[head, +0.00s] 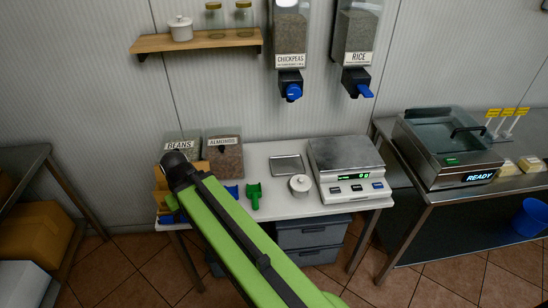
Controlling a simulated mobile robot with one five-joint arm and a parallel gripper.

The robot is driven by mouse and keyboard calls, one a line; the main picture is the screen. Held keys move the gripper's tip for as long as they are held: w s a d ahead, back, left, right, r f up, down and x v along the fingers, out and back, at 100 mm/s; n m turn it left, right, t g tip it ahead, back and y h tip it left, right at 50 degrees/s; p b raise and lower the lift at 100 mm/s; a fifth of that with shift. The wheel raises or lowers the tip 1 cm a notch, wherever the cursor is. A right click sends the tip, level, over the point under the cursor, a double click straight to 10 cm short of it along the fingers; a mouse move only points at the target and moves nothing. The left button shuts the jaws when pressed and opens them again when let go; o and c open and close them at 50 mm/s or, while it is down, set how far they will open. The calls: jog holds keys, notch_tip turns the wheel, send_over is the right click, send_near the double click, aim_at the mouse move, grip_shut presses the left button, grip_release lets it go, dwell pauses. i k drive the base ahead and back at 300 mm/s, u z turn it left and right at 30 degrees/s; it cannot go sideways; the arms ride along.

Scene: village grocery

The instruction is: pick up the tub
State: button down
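A small white round tub (300,186) with a knobbed lid stands upright on the white table (270,207), just left of the scale. A similar white lidded pot (181,30) stands on the wall shelf at upper left. My green arm crosses the lower middle of the picture, and its dark joint is near the bins at the left end of the table. The tub is clear of the arm. My gripper cannot be made out; nothing shows its fingers.
The scale (346,157) stands right of the tub, a metal tray (287,164) behind it, and a green scoop (254,196) to its left. Bean (182,144) and almond (223,158) bins stand at back left. Chickpeas (290,35) and rice (357,35) dispensers hang above. A sealing machine (447,150) stands on the right-hand table.

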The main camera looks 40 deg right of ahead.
aim_at(297, 194)
jog(key=z, duration=1.3)
